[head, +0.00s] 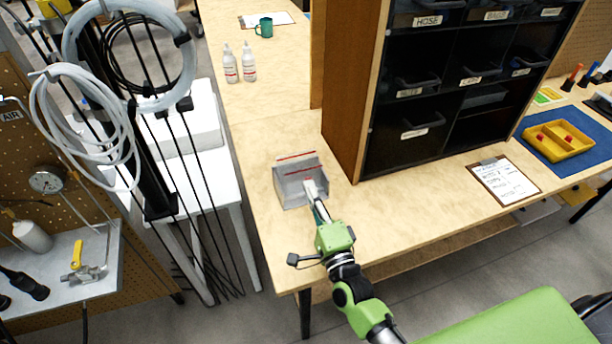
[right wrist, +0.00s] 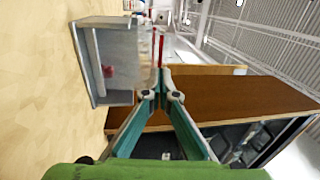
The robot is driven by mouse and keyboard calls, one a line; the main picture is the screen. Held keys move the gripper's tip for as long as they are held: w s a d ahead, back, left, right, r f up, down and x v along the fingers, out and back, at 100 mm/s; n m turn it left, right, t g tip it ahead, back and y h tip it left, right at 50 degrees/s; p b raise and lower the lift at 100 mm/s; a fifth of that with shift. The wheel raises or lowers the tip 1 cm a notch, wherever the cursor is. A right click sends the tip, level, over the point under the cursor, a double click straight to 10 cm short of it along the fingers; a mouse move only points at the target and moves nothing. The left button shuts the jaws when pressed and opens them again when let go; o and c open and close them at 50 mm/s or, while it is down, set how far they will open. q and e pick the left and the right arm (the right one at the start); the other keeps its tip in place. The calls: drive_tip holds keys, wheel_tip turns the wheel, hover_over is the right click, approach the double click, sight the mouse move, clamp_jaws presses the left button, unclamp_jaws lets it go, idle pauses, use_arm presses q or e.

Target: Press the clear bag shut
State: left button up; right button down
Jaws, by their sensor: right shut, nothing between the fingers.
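The clear bag (head: 296,163) sits in a grey open holder (head: 289,192) on the wooden bench. Red strips run along its upper part. My right gripper (head: 315,189) is shut and empty at the front right of the holder, overlapping the bag in the head view. In the right wrist view the closed fingertips (right wrist: 161,95) point at a thin red strip (right wrist: 160,48), beside the grey holder (right wrist: 118,40). A small red item (right wrist: 107,71) shows within the holder. Whether the fingers touch the bag is unclear. My left gripper is out of view.
A tall wooden cabinet with dark bins (head: 420,110) stands close to the right of the holder. A clipboard (head: 503,180) and a yellow tray (head: 560,139) lie to the right.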

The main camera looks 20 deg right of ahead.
sight(302, 170)
drive_tip(key=shift+w+r, duration=0.15)
drive_tip(key=shift+w, duration=0.45)
drive_tip(key=shift+w+r, duration=0.15)
drive_tip(key=shift+w, duration=1)
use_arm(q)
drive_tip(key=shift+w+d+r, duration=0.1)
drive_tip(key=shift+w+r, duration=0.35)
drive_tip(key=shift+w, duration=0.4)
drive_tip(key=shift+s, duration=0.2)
